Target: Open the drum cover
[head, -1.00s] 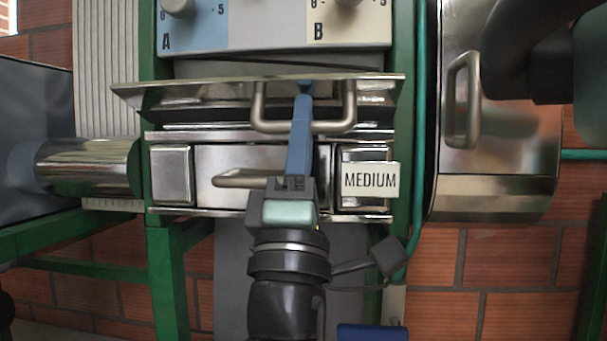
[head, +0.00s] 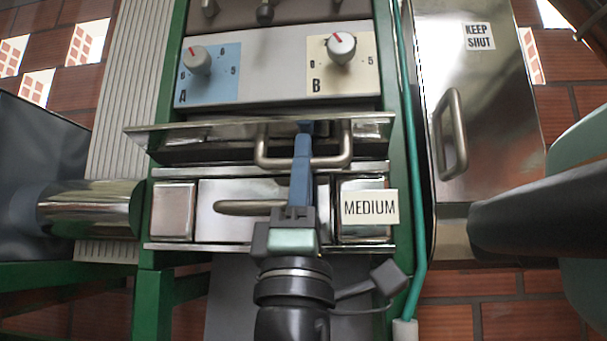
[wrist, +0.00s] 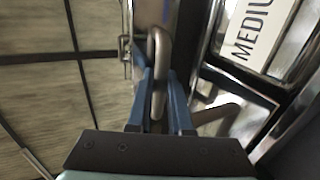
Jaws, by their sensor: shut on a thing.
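A shiny metal cover (head: 215,140), which looks like the drum cover, spans the green frame below the dial panel in the head view. It carries a bent U-shaped bar handle (head: 345,150). My gripper (head: 303,130) reaches up to this handle with blue fingers. In the wrist view the handle (wrist: 158,70) runs between the two fingers, and my gripper (wrist: 158,100) is shut on it. The fingertips partly hide the handle's middle in the head view. No label names this cover.
Below is a metal front with a bar handle (head: 245,207) and a MEDIUM sign (head: 370,208). Dials A (head: 197,61) and B (head: 341,46) sit above. At right is a metal panel (head: 490,110) marked KEEP SHUT, with its own handle (head: 450,135). A metal pipe (head: 90,210) is at left.

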